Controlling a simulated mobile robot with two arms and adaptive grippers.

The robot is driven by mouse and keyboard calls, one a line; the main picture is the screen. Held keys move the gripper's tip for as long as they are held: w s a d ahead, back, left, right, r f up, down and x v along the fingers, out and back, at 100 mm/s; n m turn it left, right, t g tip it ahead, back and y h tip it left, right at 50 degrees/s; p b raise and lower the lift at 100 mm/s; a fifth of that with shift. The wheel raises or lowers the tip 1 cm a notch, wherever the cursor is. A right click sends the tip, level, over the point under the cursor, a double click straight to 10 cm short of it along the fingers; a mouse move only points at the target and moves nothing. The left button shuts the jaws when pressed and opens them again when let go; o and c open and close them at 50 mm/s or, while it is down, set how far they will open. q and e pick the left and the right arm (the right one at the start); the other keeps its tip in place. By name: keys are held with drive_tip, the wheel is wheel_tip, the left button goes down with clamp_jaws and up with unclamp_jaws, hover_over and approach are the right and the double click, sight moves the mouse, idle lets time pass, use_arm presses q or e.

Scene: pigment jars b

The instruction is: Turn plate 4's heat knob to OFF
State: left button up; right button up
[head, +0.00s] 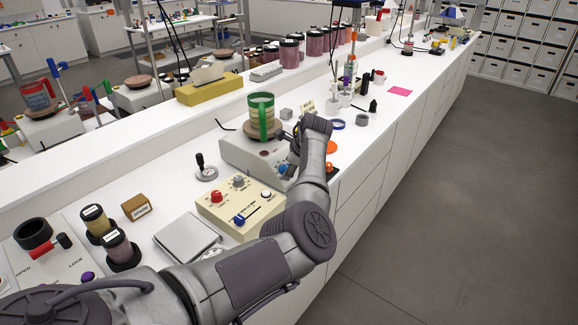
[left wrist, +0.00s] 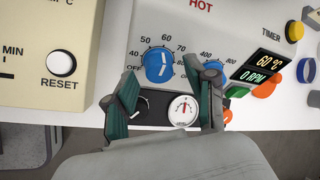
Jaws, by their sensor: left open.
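A hot plate (head: 240,152) stands on the white bench with a green-handled beaker (head: 262,115) on its round top. Its front panel shows in the left wrist view, with a blue heat knob (left wrist: 158,65) inside a scale marked OFF, 40, 50, 60, 70. The knob's pale line points roughly up toward 60, and the display (left wrist: 268,62) reads 60 °C, 0 RPM. My left gripper (left wrist: 160,78) is open, its fingers apart at either side of the knob's lower part; I cannot tell whether they touch it. The right finger partly hides a second blue knob (left wrist: 214,72). No plate number is readable.
A cream control box (head: 240,205) with a RESET button (left wrist: 62,63) stands close on the left. An orange disc (head: 331,147) lies near the bench's front edge.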

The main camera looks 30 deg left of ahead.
use_arm(q)
drive_tip(key=shift+a+f, duration=0.15)
drive_tip(key=shift+f, duration=0.05)
clamp_jaws()
use_arm(e)
drive_tip(key=shift+a, duration=0.25)
drive_tip(key=shift+r, duration=0.1)
